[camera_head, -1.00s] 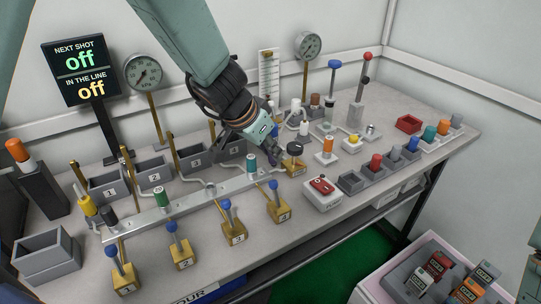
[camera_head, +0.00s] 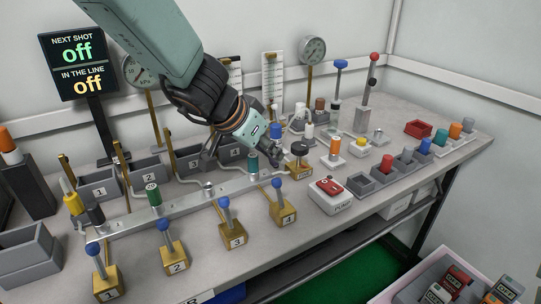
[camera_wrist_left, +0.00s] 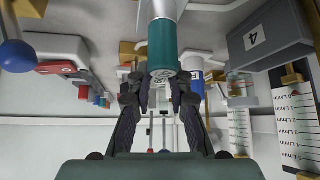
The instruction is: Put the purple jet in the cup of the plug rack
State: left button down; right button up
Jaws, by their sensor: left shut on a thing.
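My left gripper (camera_head: 250,158) is shut on a teal cylindrical jet (camera_head: 252,165) over the silver rail (camera_head: 185,204). The left wrist view shows the jet (camera_wrist_left: 163,45) between the two fingers (camera_wrist_left: 160,85), its dotted end facing the camera. I cannot tell whether it still touches the rail. No clearly purple jet can be picked out. A row of grey cups (camera_head: 362,184), which looks like the plug rack, runs along the right front. Its nearest cup looks empty; others hold red, blue, teal and orange plugs. My right gripper is not in view.
Blue-knobbed levers on brass blocks (camera_head: 233,236) line the front. A white box with a red switch (camera_head: 329,193) stands between rail and cups. Numbered grey bins (camera_head: 98,184) and gauges stand behind. A sign (camera_head: 80,66) reads off twice.

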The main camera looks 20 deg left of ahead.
pick_arm(q)
jog(key=s+a+r+p, duration=0.2)
jog(key=s+r+p, duration=0.1)
jog(key=r+p, duration=0.65)
jog(key=s+a+r+g+p, duration=0.1)
jog(key=s+a+p, duration=0.3)
jog(key=s+p, duration=0.5)
jog(key=s+a+r+g+y+p, duration=0.1)
jog(key=s+a+p, duration=0.3)
jog(key=s+p, duration=0.5)
jog(key=g+p, duration=0.1)
jog(key=p, duration=0.7)
jog(key=shift+s+a+r+y+p, duration=0.15)
jog(key=shift+s+r+y+p, duration=0.15)
jog(key=shift+r, duration=0.05)
jog(key=shift+f, duration=0.1)
